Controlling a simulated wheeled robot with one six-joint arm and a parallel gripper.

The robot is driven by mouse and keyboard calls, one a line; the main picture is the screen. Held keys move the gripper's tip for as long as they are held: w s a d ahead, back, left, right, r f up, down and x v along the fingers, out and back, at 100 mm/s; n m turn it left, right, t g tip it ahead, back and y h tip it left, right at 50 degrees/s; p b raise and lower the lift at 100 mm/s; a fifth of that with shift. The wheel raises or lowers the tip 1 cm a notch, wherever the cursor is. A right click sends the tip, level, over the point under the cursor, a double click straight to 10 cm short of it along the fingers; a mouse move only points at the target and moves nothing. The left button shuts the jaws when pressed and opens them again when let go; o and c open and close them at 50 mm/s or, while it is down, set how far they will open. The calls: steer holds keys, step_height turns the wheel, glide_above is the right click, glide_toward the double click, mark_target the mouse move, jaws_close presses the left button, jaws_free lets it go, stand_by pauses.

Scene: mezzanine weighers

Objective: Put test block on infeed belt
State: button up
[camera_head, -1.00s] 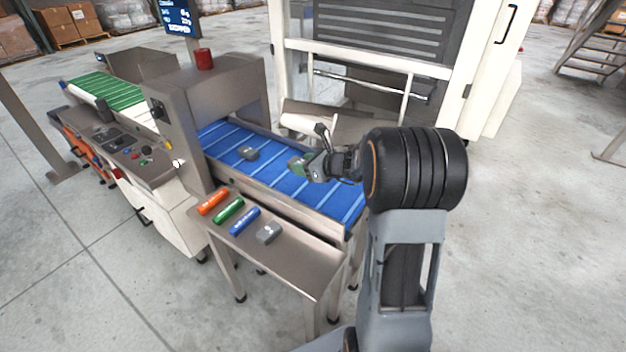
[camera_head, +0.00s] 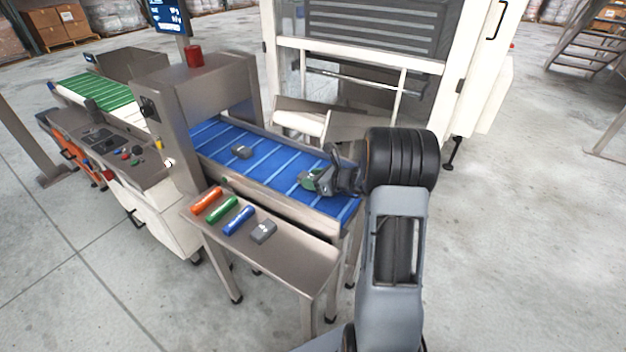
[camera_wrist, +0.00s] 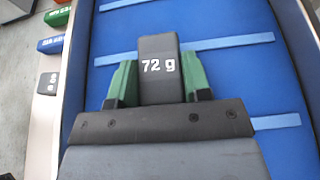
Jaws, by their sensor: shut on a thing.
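A dark grey test block marked "72 g" (camera_wrist: 158,60) is between the green fingertips of my gripper (camera_wrist: 160,82) in the wrist view. My gripper is shut on it. In the head view my gripper (camera_head: 312,181) is low over the near right part of the blue infeed belt (camera_head: 280,160). The belt also fills most of the wrist view (camera_wrist: 235,85), with light blue cross strips.
Another grey block (camera_head: 242,152) lies on the belt near the metal housing (camera_head: 190,100). A steel side table (camera_head: 285,262) holds orange (camera_head: 206,201), green (camera_head: 222,212) and blue (camera_head: 239,220) bars and a grey block (camera_head: 263,231). A white cabinet (camera_head: 400,68) stands behind.

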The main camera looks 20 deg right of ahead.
steer(key=shift+f, duration=0.1)
steer(key=o, duration=0.9)
steer(key=shift+o, duration=0.2)
